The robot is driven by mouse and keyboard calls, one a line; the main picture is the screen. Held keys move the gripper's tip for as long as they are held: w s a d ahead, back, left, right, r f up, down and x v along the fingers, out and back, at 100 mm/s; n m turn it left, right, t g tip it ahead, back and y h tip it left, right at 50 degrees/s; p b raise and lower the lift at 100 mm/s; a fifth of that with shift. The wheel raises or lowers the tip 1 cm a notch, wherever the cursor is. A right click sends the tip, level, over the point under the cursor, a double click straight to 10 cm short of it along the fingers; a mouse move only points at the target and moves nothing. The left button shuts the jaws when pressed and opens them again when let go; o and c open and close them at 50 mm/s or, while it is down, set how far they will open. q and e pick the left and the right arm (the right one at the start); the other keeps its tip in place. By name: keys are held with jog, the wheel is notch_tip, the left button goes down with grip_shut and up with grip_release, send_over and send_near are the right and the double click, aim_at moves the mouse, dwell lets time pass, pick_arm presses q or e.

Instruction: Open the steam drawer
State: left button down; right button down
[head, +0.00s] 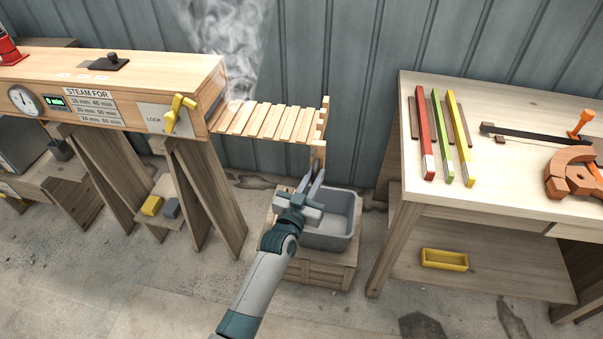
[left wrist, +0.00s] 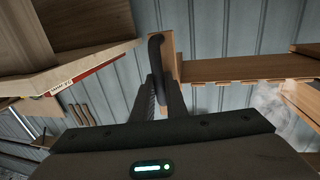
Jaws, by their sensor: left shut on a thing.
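The steam box (head: 150,80) is a long wooden box on trestle legs at the left. Its slatted steam drawer (head: 265,122) stands well out of the box's right end, with steam rising behind it. The drawer's wooden end board (head: 322,120) is at its right; in the left wrist view the drawer (left wrist: 225,70) runs right from this end. The handle is mostly hidden by the fingers in the head view. A yellow lock lever (head: 178,112) sits by the box's open end. My right gripper is out of view.
A grey tub (head: 335,228) on a wooden crate stands under the drawer's end. A workbench (head: 500,200) at the right carries red, green and yellow strips (head: 440,140), a clamp and a curved brick-like form (head: 572,172). A corrugated wall (head: 350,60) is behind. Floor lies between box and bench.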

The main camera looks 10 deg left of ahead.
pick_arm(q)
jog(key=shift+d, duration=0.25)
jog(key=c, duration=2)
grip_release()
jog(key=shift+c, duration=0.2)
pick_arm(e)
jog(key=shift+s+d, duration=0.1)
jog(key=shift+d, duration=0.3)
pick_arm(q)
jog(key=shift+s, duration=0.1)
